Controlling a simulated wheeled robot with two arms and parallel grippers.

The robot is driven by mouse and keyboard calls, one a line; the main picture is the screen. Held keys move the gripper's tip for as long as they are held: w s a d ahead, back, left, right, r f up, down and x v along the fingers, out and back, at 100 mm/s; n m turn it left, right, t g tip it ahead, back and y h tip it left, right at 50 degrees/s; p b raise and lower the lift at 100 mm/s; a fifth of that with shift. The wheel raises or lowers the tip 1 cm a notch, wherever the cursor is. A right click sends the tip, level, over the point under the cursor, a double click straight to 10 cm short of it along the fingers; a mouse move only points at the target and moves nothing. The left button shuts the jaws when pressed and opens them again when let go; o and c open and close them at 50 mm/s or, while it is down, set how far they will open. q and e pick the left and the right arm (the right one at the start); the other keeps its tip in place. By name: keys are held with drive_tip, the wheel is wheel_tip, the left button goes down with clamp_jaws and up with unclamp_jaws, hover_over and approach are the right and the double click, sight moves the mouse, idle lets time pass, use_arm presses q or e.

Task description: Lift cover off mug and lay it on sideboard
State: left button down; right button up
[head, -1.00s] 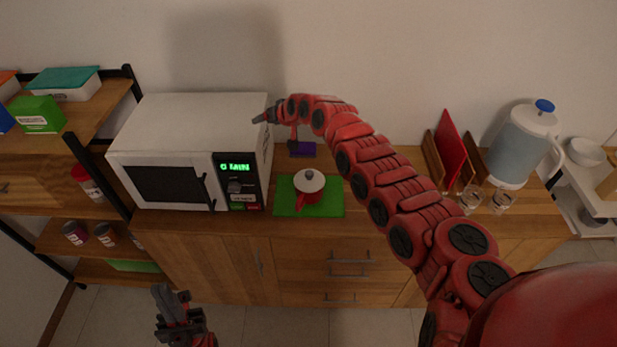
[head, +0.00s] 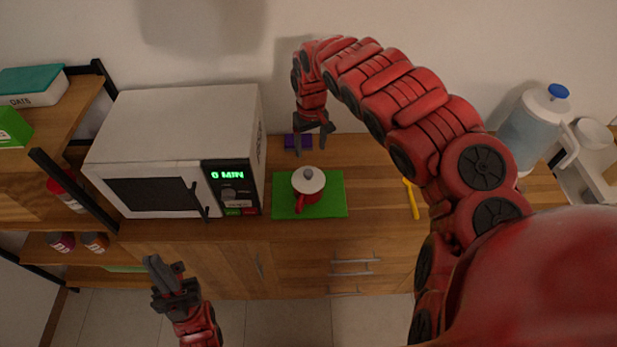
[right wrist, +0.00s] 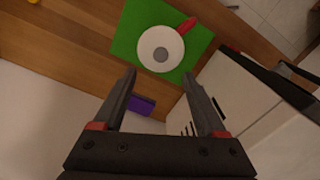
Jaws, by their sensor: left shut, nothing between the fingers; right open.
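A red mug (head: 301,199) stands upright on a green mat on the wooden sideboard (head: 376,182). Its pale cover (head: 318,181) with a grey knob sits on top; in the right wrist view the round cover (right wrist: 149,44) hides most of the mug, and the red handle (right wrist: 186,26) sticks out. My right gripper (head: 314,141) is open, empty and pointing down behind the mug, apart from the cover. In the right wrist view its fingers (right wrist: 159,77) show on the near side of the cover. My left gripper (head: 166,266) is shut and empty, low in front of the sideboard.
A white microwave (head: 160,115) stands left of the green mat (head: 334,201). A purple block (head: 304,140) lies behind the mug. A yellow utensil (head: 411,199) lies to the right, near my right arm. A water jug (head: 526,130) stands far right.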

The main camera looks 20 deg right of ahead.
drive_tip(key=b, duration=0.4)
hover_over(308, 172)
drive_tip(key=f, duration=0.7)
drive_tip(key=shift+d+f, duration=0.15)
drive_tip(key=shift+d, duration=0.05)
drive_tip(key=shift+s+f, duration=0.1)
drive_tip(key=shift+s, duration=0.05)
drive_tip(key=shift+f+p, duration=0.4)
drive_tip(key=shift+f, duration=0.05)
drive_tip(key=f+p, duration=0.1)
drive_tip(key=f, duration=0.1)
drive_tip(key=shift+a+f+p, duration=0.2)
drive_tip(key=shift+f+p, duration=0.15)
drive_tip(key=shift+f, duration=0.05)
drive_tip(key=shift+w+f, duration=0.2)
drive_tip(key=shift+f, duration=0.6)
clamp_jaws()
